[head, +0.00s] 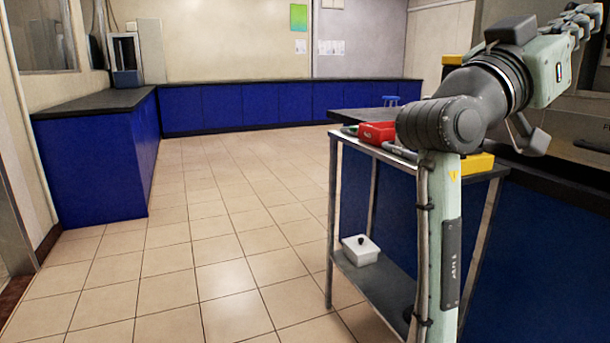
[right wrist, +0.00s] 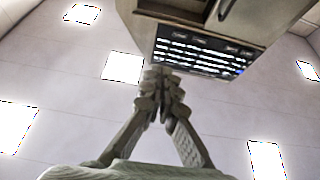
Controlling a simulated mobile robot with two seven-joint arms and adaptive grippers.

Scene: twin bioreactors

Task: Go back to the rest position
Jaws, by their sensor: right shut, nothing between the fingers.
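My right arm rises in front of the trolley in the head view and bends toward the upper right. My right gripper (head: 582,20) is at the upper right corner, raised well above the trolley and bench. In the right wrist view its fingers (right wrist: 160,92) are together, with nothing between them. Behind them are the ceiling and a device with a lit dark screen (right wrist: 200,52). My left gripper is not in view.
A metal trolley (head: 372,283) stands close, partly behind my arm, with a red box (head: 377,131) on top and a white container (head: 360,249) on its lower shelf. A dark bench (head: 575,185) is at the right. Blue cabinets (head: 240,105) line the back. The tiled floor at the left is clear.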

